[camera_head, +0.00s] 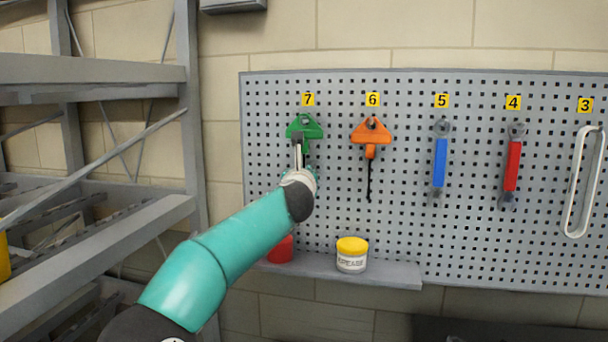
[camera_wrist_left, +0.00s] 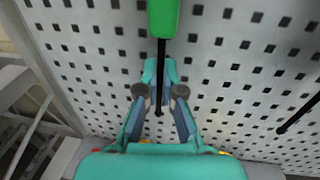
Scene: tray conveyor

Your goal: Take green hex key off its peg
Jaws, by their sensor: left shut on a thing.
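The green hex key (camera_head: 313,131) hangs on the pegboard under label 7, its green T-shaped handle at the top. In the left wrist view its green handle (camera_wrist_left: 163,16) is at the top edge and its thin black shaft (camera_wrist_left: 160,60) runs down between the fingers. My left gripper (camera_head: 298,158) is in front of the key in the head view and hides part of the handle and the shaft. In the left wrist view the left gripper (camera_wrist_left: 160,92) is shut on the key's shaft, below the handle. The peg itself is hard to make out. My right gripper is not in view.
An orange hex key (camera_head: 371,135) hangs just right, under label 6. Blue (camera_head: 440,163) and red (camera_head: 513,167) wrenches hang farther right. A yellow-lidded jar (camera_head: 352,255) and a red object (camera_head: 281,250) stand on the ledge below. A grey metal rack (camera_head: 188,120) stands at left.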

